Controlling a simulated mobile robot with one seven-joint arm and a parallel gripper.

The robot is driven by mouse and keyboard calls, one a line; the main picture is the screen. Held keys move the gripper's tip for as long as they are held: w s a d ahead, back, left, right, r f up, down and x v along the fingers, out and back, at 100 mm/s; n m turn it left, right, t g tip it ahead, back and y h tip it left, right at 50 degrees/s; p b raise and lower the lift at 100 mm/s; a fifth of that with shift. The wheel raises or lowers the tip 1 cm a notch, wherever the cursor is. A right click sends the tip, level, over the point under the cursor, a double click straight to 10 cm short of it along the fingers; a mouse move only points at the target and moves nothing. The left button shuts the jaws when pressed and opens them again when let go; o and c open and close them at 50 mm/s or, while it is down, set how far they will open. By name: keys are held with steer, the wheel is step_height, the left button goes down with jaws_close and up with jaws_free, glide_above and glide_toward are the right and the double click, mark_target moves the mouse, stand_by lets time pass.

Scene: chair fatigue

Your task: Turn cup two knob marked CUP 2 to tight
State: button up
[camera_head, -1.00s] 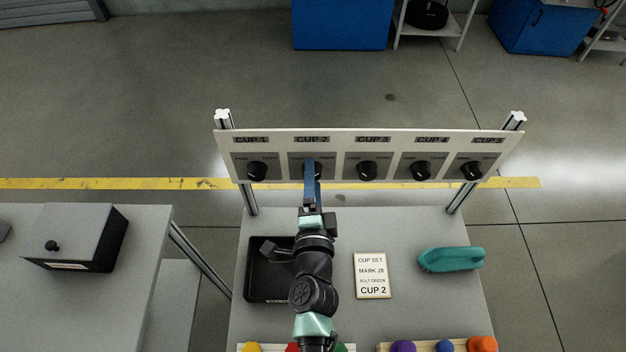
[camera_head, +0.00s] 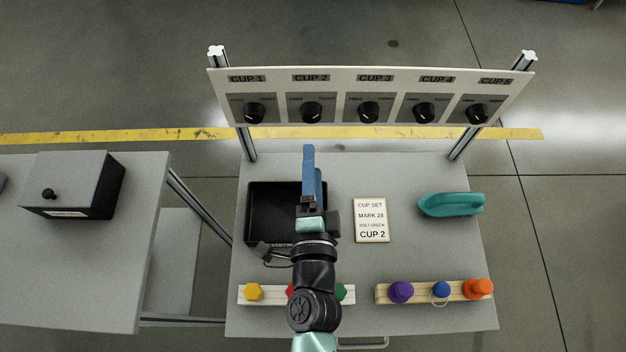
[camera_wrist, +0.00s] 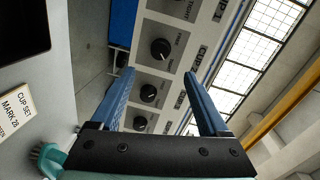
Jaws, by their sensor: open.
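The CUP 2 knob (camera_head: 312,112) is a round black knob, second from the left on the pale upright panel (camera_head: 340,76). It also shows in the wrist view (camera_wrist: 161,49), where its white mark appears to point toward the TIGHT side. My gripper (camera_head: 308,150) has long blue fingers and is below and in front of the CUP 2 knob, apart from it. In the wrist view my gripper (camera_wrist: 158,90) has its fingers spread with nothing held between them. A card reading CUP 2 (camera_head: 370,220) lies on the table.
Other knobs flank CUP 2, with CUP 1 (camera_head: 254,113) left and CUP 3 (camera_head: 369,112) right. A black tray (camera_head: 260,235) is under my arm. A teal object (camera_head: 450,204) and racks of coloured knobs (camera_head: 434,292) are on the table. A side table (camera_head: 80,260) stands left.

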steer(key=shift+s+r, duration=0.1)
steer(key=shift+s, duration=1.1)
steer(key=w+a+r+n+t+y, duration=0.1)
steer(key=w+r+n+t, duration=0.15)
steer(key=r, duration=0.75)
steer(key=w+a+r+n+t+y+p, duration=0.1)
steer(key=w+r+n, duration=0.25)
steer(key=r, duration=0.65)
steer(key=w+a+r+n+t+y, duration=0.1)
steer(key=w+r+n+t, duration=0.2)
steer(key=r, duration=0.7)
steer(key=s+d+r+n+t+h+p, duration=0.1)
steer(key=s+r, duration=0.4)
steer(key=r, duration=0.9)
steer(key=s+d+r+n+t+h+p, duration=0.1)
steer(key=r+n, duration=0.5)
steer(key=r, duration=0.8)
steer(key=s+t+h, duration=0.1)
steer(key=s+t, duration=0.1)
steer(key=s, duration=0.1)
steer(key=shift+s+d+r, duration=0.35)
steer(key=shift+s+r, duration=0.05)
